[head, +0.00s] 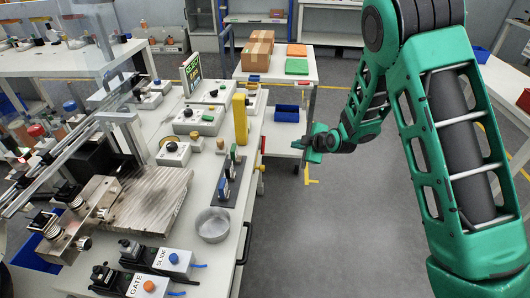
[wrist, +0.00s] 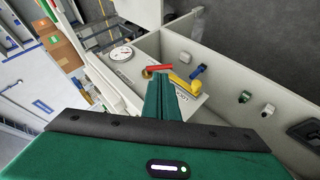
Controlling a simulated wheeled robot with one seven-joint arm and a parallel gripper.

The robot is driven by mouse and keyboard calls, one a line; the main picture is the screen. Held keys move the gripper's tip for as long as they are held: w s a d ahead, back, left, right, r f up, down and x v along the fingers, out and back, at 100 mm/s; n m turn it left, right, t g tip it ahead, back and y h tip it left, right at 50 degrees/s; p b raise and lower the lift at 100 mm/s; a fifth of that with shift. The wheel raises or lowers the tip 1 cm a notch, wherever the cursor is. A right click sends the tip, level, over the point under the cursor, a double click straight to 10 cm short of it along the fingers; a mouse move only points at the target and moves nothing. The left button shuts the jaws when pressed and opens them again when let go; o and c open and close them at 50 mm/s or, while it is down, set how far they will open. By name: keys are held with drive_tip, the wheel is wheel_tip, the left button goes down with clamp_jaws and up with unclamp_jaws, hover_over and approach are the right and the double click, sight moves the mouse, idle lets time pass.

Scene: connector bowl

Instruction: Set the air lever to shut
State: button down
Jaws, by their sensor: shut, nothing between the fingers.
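A round white gauge (wrist: 121,53) is on the same panel to the left. I cannot tell for sure which handle is the air lever or where its shut mark is. My gripper (wrist: 160,80) is shut and empty, close to the red bar; contact cannot be told. In the head view my gripper (head: 305,147) is out past the right edge of the near bench.
The bench (head: 205,125) carries several switch boxes, a yellow post (head: 241,119) and a metal bowl (head: 212,224). The floor (head: 310,240) at right is clear.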

drive_tip(key=a+f+n+y, duration=0.25)
drive_tip(key=a+f, duration=0.25)
drive_tip(key=a, duration=0.4)
approach(262, 151)
drive_tip(key=shift+a+r+x, duration=0.35)
drive_tip(key=shift+x, duration=2.8)
drive_tip(key=shift+n+t+h, duration=0.3)
drive_tip(key=shift+n+h, duration=0.05)
